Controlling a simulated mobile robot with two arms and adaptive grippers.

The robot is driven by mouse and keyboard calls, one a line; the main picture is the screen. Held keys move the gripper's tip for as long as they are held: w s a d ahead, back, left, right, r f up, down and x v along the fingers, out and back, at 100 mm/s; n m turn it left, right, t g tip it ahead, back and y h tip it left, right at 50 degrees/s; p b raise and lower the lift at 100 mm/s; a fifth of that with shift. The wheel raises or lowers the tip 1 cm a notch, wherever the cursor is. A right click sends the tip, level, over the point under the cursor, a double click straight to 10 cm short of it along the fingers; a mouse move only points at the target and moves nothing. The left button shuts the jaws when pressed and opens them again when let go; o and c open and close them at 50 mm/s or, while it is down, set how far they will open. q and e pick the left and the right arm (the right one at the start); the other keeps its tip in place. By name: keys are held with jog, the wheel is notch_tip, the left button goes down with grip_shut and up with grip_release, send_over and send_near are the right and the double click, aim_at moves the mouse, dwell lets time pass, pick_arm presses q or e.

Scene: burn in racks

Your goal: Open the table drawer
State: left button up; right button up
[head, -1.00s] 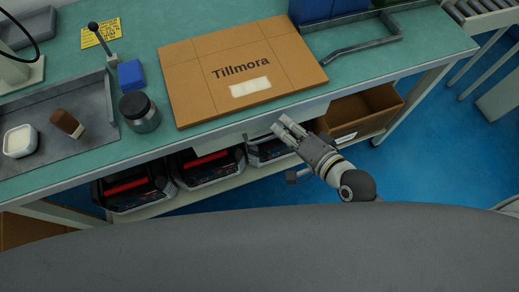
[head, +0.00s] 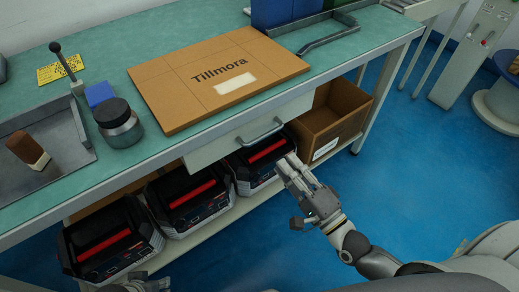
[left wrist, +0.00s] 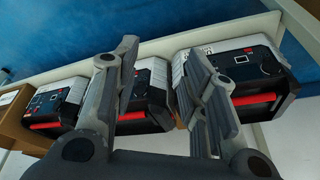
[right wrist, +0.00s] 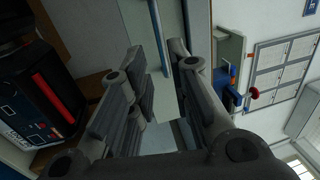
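The table drawer (head: 225,148) has a pale grey front under the green tabletop, with a grey bar handle (head: 262,134). It looks shut. My right gripper (head: 286,163) is below and to the right of the handle in the head view, apart from it and empty. Its fingers are spread in the right wrist view (right wrist: 160,65), where a bluish bar, seemingly the handle, shows beyond them. My left gripper is barely in the head view at the bottom edge. In the left wrist view its fingers (left wrist: 160,58) are spread and empty, with the black-and-red cases beyond.
Black cases with red handles (head: 190,198) stand on the lower shelf (head: 215,228). A brown open box (head: 332,118) is right of the drawer. A Tillmora carton (head: 215,80), a jar (head: 119,125) and a grey tray (head: 70,165) are on the tabletop.

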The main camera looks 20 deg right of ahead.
aim_at(264, 136)
jog(key=x, duration=1)
jog(key=shift+w+r, duration=0.15)
jog(key=shift+w, duration=0.2)
pick_arm(q)
jog(key=shift+v, duration=0.85)
jog(key=shift+w, duration=0.15)
pick_arm(e)
grip_shut()
